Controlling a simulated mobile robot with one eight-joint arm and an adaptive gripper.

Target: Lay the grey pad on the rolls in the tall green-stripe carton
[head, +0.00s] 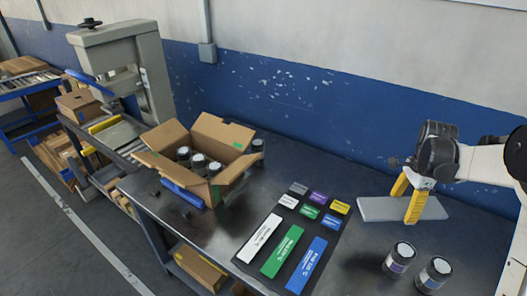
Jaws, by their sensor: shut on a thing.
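The grey pad (380,210) is a flat light slab at the right of the head view. My gripper (412,207), with yellow fingers, is shut on the pad near its right part. I cannot tell whether the pad touches the table. The open brown carton (199,141) stands left of the middle, its flaps spread and small green marks on it. Several dark rolls with pale tops (199,159) stand inside it. The carton's floor and part of its inside are hidden. My gripper is well to the right of the carton.
The dark table (215,240) carries a mat with white, green and blue strips (283,250) and small coloured labels between carton and pad. Two dark cans (399,259) stand at the front right. Another can (258,146) stands behind the carton. A grey machine (125,65) is at the left.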

